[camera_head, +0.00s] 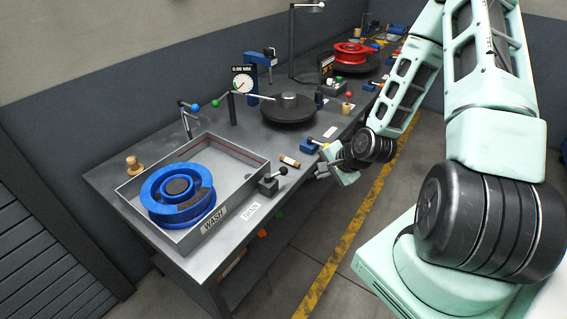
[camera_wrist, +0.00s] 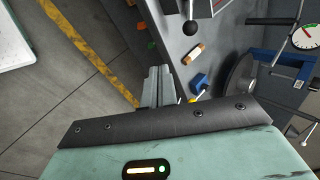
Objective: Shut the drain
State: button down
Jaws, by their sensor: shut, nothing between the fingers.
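A grey wash tray (camera_head: 136,203) labelled WASH sits on the near end of the bench, with a blue wheel rim (camera_head: 160,207) lying in it. Beside the tray's right corner is a small grey block with a lever (camera_head: 268,187) ending in a black ball knob (camera_head: 282,171). It looks like the drain valve; its position, open or shut, I cannot tell. The black knob also shows at the top of the wrist view (camera_wrist: 190,28). My gripper (camera_head: 326,171) is shut and empty at the bench's front edge, right of the lever and apart from it; its fingers show in the wrist view (camera_wrist: 156,82).
A dark turntable (camera_head: 288,110) and dial gauge (camera_head: 243,82) stand farther along. The floor in front is clear.

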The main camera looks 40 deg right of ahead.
aim_at(283, 171)
jog(key=b, duration=0.3)
jog(key=w+a+t+b, duration=0.1)
jog(key=b, duration=0.3)
jog(key=shift+w+r, duration=0.25)
jog(key=shift+r, duration=0.05)
jog(key=b, duration=0.4)
jog(key=shift+w+a+f+b, duration=0.1)
jog(key=shift+f+b, duration=0.25)
jog(key=w+r+x, duration=0.1)
jog(key=x, duration=0.9)
jog(key=shift+w+a+b, duration=0.3)
jog(key=shift+w+b, duration=0.15)
jog(key=shift+w, duration=0.15)
jog(key=shift+r, duration=0.15)
